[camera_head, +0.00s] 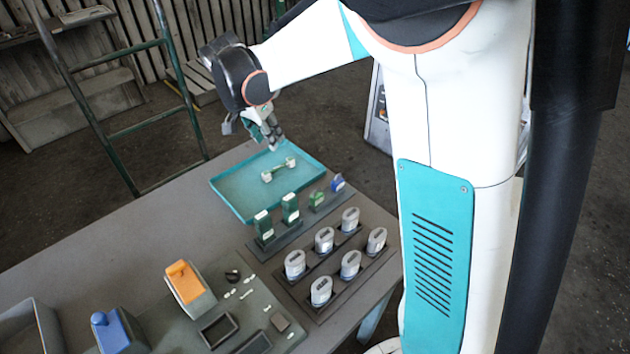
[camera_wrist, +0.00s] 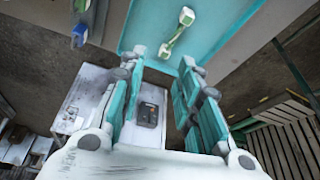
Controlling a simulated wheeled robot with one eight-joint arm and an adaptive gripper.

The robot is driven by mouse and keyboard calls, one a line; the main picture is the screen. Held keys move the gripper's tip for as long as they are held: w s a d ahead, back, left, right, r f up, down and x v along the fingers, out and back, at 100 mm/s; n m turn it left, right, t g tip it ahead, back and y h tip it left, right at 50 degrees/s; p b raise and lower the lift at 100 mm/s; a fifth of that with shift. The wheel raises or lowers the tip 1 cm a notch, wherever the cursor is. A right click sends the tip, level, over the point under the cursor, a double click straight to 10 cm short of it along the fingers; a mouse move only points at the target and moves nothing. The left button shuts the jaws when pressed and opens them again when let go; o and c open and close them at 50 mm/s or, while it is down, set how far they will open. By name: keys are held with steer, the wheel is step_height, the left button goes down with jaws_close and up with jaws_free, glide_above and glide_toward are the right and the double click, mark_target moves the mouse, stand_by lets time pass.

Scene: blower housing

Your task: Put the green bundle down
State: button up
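The green bundle (camera_head: 279,169), a thin green strip with white ends, lies on the teal tray (camera_head: 238,192) at the far end of the table. It also shows in the wrist view (camera_wrist: 176,32), on the bare tray floor (camera_wrist: 218,28). My gripper (camera_head: 268,145) is over the tray's back edge, close to the bundle. In the wrist view my gripper (camera_wrist: 164,60) has its two fingers spread wide with nothing between them. The bundle lies beyond the fingertips, apart from them.
A rack of upright green blocks (camera_head: 290,208) and a blue piece (camera_head: 338,183) stands in front of the tray. Several grey-white capped parts (camera_head: 324,240) stand in a dark holder. Orange (camera_head: 184,282) and blue (camera_head: 111,325) topped units are nearer.

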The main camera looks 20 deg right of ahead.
steer(key=s+d+r+n+t+y, duration=0.1)
steer(key=s+n, duration=0.5)
steer(key=s, duration=0.8)
steer(key=s+d+r+n+t+y, duration=0.1)
steer(key=s+r+n+t, duration=0.3)
steer(key=s, duration=1)
steer(key=shift+d+r+n+y, duration=0.2)
steer(key=shift+n+y, duration=0.5)
steer(key=shift+n, duration=0.3)
steer(key=shift+f, duration=0.25)
